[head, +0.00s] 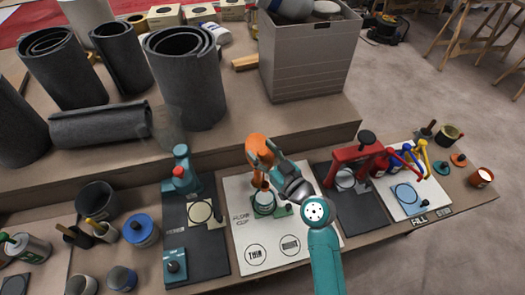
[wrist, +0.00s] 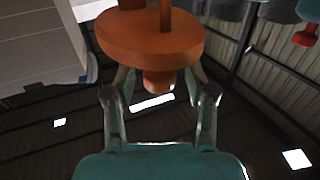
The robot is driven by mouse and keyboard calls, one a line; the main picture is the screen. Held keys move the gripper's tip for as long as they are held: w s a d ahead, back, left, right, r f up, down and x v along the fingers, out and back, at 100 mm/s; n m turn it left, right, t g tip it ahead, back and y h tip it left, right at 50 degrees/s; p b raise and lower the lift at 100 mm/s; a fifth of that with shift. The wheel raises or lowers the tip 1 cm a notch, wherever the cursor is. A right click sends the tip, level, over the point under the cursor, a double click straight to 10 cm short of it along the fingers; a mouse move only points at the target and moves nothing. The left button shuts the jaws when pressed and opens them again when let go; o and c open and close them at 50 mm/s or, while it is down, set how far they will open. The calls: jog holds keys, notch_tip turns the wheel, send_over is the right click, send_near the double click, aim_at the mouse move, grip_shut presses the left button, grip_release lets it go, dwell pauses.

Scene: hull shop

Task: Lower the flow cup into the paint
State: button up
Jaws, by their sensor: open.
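An orange flow cup (head: 258,148) shows just beyond my gripper (head: 276,166) in the head view. In the wrist view its round orange disc (wrist: 150,38) has a short knob lying between the open fingertips of my gripper (wrist: 156,90). Whether the fingers touch the knob cannot be told. Two posts run from the disc out of the wrist view. A pale pot with a green base (head: 264,203) stands below and close to the flow cup on the white mat. The paint inside is mostly hidden by the arm and cup.
The white mat (head: 250,225) carries FLOW CUP and THIN labels. A teal device with a red knob (head: 183,172) stands left, and a red press (head: 352,160) stands right. A grey crate (head: 310,60) and dark rolls (head: 188,85) occupy the raised shelf behind.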

jog(key=shift+c, duration=0.3)
grip_shut()
notch_tip(320, 180, down, 11)
jog(key=shift+f, duration=0.15)
dwell(0.3)
jog(key=shift+c, duration=1.1)
grip_release()
jog(key=shift+f, duration=0.15)
jog(key=shift+o, duration=1.4)
jog(key=v, duration=1.2)
